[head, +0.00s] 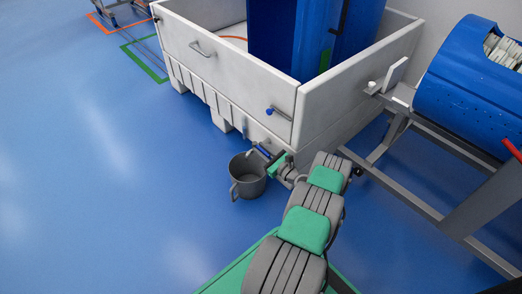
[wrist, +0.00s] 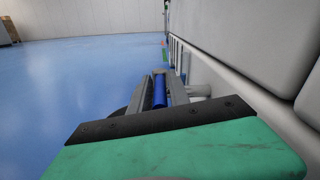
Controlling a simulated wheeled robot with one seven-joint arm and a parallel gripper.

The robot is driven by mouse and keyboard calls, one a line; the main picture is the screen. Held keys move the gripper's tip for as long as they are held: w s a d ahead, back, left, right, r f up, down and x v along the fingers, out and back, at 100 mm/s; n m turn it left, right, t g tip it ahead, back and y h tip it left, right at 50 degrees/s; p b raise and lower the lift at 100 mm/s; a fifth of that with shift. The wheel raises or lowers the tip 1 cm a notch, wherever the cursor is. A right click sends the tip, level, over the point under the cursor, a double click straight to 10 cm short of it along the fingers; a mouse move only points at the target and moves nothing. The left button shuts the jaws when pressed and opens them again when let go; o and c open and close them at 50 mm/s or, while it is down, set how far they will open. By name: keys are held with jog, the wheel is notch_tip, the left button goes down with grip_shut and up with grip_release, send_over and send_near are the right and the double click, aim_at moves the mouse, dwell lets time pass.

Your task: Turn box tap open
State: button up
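The box tap shows as a blue handle (wrist: 160,92) in the wrist view, with a pale pipe stub (wrist: 200,91) to its right at the box wall. My gripper (wrist: 159,88) has one grey finger close against each side of the handle, with no clear gap. In the head view my gripper (head: 264,152) is low at the near corner of the large pale box (head: 225,73); a bit of the blue handle shows there. Most of the tap body is hidden by my gripper and arm.
A dark grey bucket (head: 248,177) stands on the floor just below and left of my gripper. A blue drum (head: 450,85) on a grey metal frame (head: 400,195) stands to the right. A tall blue tub (head: 325,40) is inside the box. The blue floor at left is free.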

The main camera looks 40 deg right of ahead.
grip_shut()
jog(key=shift+w+r, duration=0.1)
dwell(0.9)
